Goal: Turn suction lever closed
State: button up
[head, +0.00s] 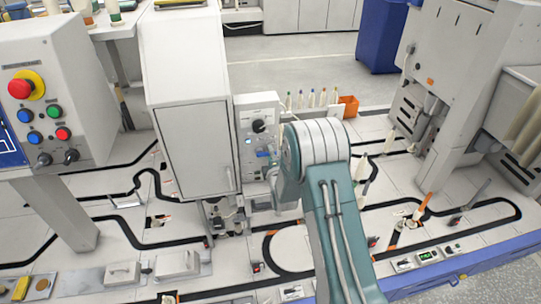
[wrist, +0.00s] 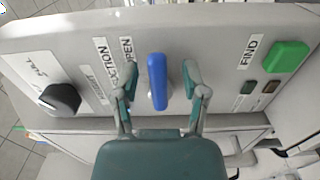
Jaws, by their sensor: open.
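The suction lever (wrist: 157,80) is a blue bar on a light grey panel (wrist: 208,45) in the wrist view. It stands nearly upright in that picture, to the right of the printed words SUCTION and OPEN. My gripper (wrist: 160,92) is open, with one teal finger on each side of the lever. A gap shows between each finger and the lever, so neither visibly touches it. In the head view the control box (head: 257,108) stands beside the tall grey cabinet, and my arm hides part of it. The lever is too small there to make out clearly.
In the wrist view a black knob (wrist: 60,98) is left of the lever and a green button (wrist: 285,56) is right, near the FIND label. In the head view an orange bin (head: 348,105) and several bobbins stand behind my arm. The tall cabinet (head: 195,145) is close on the left.

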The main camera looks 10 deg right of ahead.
aim_at(259, 160)
grip_shut()
jog(key=shift+f, duration=0.1)
jog(key=shift+s+a+f+m, duration=0.1)
jog(key=shift+a+f+m, duration=0.55)
jog(key=shift+m, duration=2.3)
jog(key=shift+a+f+m, duration=0.5)
jog(key=shift+f+m, duration=0.15)
jog(key=shift+m, duration=2.35)
jog(key=shift+s+a+f+m, duration=0.1)
jog(key=shift+a+f+m, duration=0.55)
jog(key=shift+m, duration=2.3)
